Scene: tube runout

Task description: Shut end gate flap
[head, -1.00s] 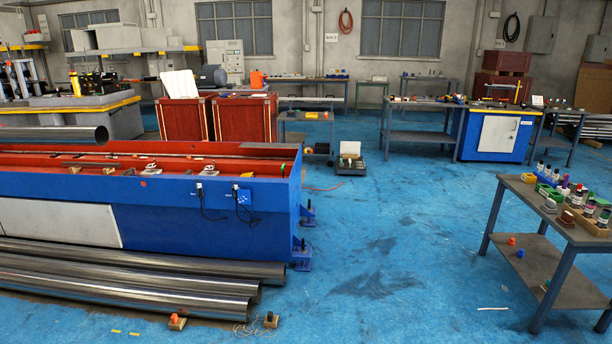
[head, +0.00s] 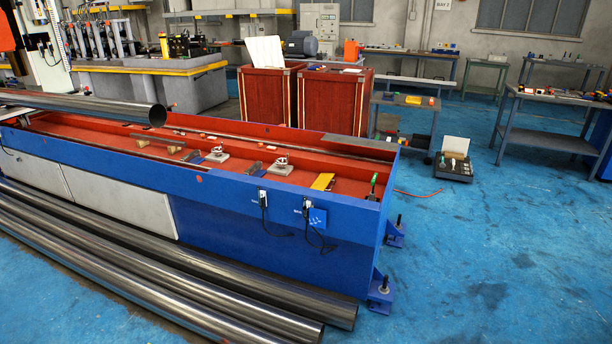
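The blue runout trough (head: 270,215) with a red inside runs from the left to the middle of the view. A long steel tube (head: 110,106) lies over its left part, its open end facing right. At the trough's right end is a blue end wall (head: 383,190). A flat grey plate (head: 360,146) lies along the far rim near that end. I cannot tell which part is the end gate flap, or whether it is open. Neither of my grippers is in view.
Several steel tubes (head: 180,270) lie on the floor along the trough's near side. Bolted feet (head: 380,288) stick out at its right end. Red crates (head: 275,95) stand behind, and a bench (head: 550,130) stands at the right. The blue floor (head: 500,260) at the right is clear.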

